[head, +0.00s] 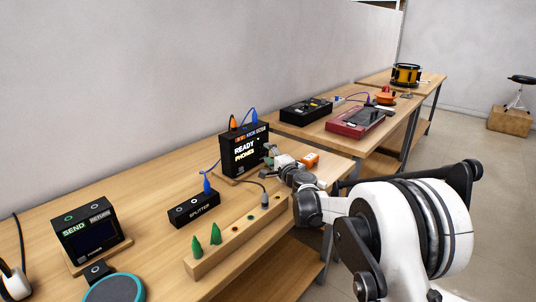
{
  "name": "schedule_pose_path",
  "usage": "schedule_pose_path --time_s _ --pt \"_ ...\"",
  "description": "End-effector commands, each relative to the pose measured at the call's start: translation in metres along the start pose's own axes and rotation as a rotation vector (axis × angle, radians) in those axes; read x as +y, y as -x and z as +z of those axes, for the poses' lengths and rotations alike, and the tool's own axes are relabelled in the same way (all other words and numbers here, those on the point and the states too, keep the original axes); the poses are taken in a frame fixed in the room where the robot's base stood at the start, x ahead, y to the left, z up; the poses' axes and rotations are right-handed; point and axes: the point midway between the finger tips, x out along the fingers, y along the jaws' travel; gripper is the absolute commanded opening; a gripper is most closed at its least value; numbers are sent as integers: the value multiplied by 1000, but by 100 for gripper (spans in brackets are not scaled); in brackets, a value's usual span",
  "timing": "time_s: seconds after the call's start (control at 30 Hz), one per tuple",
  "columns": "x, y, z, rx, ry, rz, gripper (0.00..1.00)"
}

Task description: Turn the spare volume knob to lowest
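My gripper (269,154) is small in the head view, at the right side of a black box (236,160) with a lit display reading "READY PHONES". Its fingertips are close to the box's right edge; I cannot tell whether they touch it. I cannot tell whether the fingers are open or shut, or whether they hold anything. I cannot make out the spare volume knob; it may be hidden by the gripper or too small to see.
A black splitter (194,209), a wooden rail (237,247) with green cones, and a SEND/RETURN box (89,232) stand left of my arm. An orange object (309,160) lies right of the gripper.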

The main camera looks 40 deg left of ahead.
Motion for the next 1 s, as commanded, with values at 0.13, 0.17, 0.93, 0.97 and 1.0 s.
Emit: schedule_pose_path --time_s 0.13,0.17,0.93,0.97,1.0 --pt "0 25 0 1 0 0 39" --pt "0 31 -1 1 0 0 39" --pt "0 111 1 -1 0 0 39" --pt "0 111 1 -1 0 0 39" --pt "0 111 1 -1 0 0 39"
